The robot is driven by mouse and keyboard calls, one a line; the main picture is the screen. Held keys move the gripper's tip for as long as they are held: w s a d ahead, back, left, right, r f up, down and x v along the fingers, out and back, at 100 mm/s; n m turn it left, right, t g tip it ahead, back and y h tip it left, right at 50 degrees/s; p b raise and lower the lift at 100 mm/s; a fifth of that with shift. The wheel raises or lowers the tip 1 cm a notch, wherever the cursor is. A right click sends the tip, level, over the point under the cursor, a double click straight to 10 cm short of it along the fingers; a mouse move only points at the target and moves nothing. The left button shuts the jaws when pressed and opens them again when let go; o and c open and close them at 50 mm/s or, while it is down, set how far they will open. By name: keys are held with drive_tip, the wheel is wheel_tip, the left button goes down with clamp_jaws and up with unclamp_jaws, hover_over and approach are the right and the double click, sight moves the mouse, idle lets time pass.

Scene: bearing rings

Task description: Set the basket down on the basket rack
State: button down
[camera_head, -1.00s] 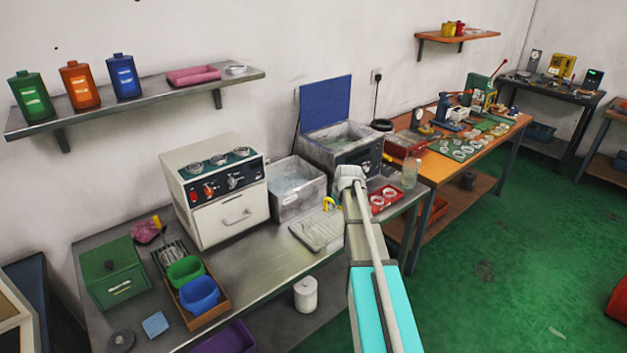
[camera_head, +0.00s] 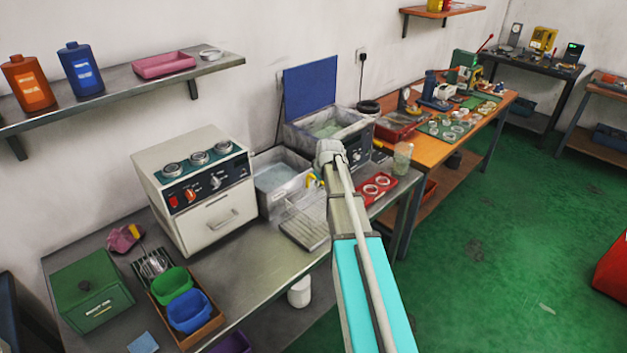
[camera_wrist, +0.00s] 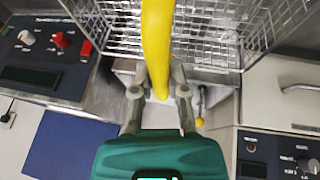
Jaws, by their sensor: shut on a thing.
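My gripper (camera_wrist: 158,92) is shut on the yellow handle (camera_wrist: 157,40) of the wire basket. The basket's mesh (camera_wrist: 215,32) fills the top of the wrist view. In the head view the basket (camera_head: 302,212) appears at the bench's front edge, left of my arm, with a bit of yellow handle (camera_head: 315,181) above it. The basket rack seems to be the flat grey piece (camera_head: 300,238) under or behind the mesh. The basket covers much of it, and I cannot tell whether they touch. My arm hides most of the gripper in the head view.
A water-filled tank (camera_head: 282,180) stands behind the basket. The white oven-like unit (camera_head: 195,190) is to the left, and the cleaner with raised blue lid (camera_head: 310,95) is behind. A red tray with rings (camera_head: 377,187) lies right of my arm. Bare bench (camera_head: 250,268) lies front left.

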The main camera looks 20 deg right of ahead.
sight(316, 201)
drive_tip(key=shift+w+a, duration=0.1)
drive_tip(key=shift+a, duration=0.25)
drive_tip(key=shift+f, duration=0.15)
drive_tip(key=shift+f+b, duration=2.8)
drive_tip(key=shift+b, duration=0.15)
drive_tip(key=shift+f, duration=0.2)
drive_tip(key=c, duration=0.6)
unclamp_jaws()
drive_tip(key=shift+r, duration=0.15)
